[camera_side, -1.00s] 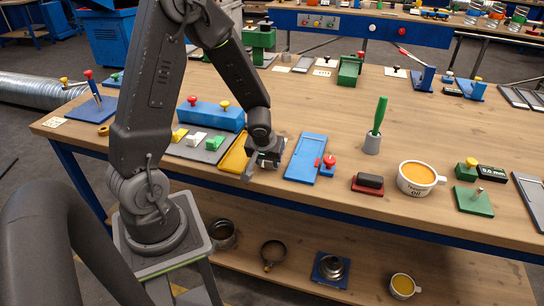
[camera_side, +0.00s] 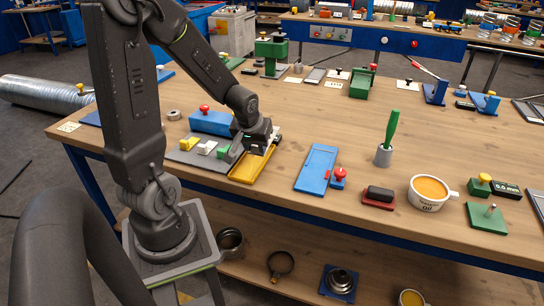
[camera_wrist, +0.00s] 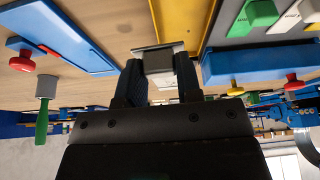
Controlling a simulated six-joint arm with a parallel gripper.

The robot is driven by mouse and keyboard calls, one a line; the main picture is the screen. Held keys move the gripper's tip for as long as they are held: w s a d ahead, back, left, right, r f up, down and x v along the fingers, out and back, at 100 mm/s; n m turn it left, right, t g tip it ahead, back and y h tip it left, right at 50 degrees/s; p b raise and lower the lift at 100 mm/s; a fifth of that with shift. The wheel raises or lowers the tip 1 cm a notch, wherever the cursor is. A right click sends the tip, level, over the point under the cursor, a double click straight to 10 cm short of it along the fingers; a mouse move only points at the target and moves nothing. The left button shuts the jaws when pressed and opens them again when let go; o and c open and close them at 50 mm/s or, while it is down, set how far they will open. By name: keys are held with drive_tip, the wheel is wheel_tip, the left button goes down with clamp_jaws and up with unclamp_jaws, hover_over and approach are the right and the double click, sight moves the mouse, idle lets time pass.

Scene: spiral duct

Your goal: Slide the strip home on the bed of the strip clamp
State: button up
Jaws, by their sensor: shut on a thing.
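In the side view my gripper (camera_side: 257,147) is over the far part of a yellow tray (camera_side: 247,171), beside the blue bar. A flat blue bed (camera_side: 316,167) with a red knob (camera_side: 340,173) at its right lies apart from my gripper, to its right; it looks like the strip clamp. No strip can be made out on it.
A blue bar (camera_side: 209,123) with a red knob and a grey mat (camera_side: 184,155) with coloured blocks lie left of my gripper. A green-handled tool (camera_side: 391,130) in a holder, a black block on a red base (camera_side: 379,195) and an oil cup (camera_side: 428,193) stand right.

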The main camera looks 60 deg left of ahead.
drive_tip(key=s+a+r, duration=0.3)
drive_tip(key=s+r, duration=0.1)
drive_tip(key=r, duration=0.6)
drive_tip(key=shift+s+a+r, duration=0.15)
idle(0.4)
approach(315, 175)
drive_tip(key=s+d, duration=0.2)
drive_tip(key=s, duration=0.1)
drive_tip(key=shift+m, duration=0.3)
drive_tip(key=shift+w+d+f, duration=0.1)
drive_tip(key=shift+f, duration=1.2)
drive_tip(key=shift+w+d+f, duration=0.1)
drive_tip(key=shift+d+f, duration=0.05)
drive_tip(key=shift+f, duration=1.2)
drive_tip(key=shift+w+a+f, duration=0.15)
drive_tip(key=shift+w+a, duration=1.65)
drive_tip(key=shift+a, duration=0.05)
drive_tip(key=shift+w+a+f, duration=0.1)
drive_tip(key=shift+w+a, duration=0.1)
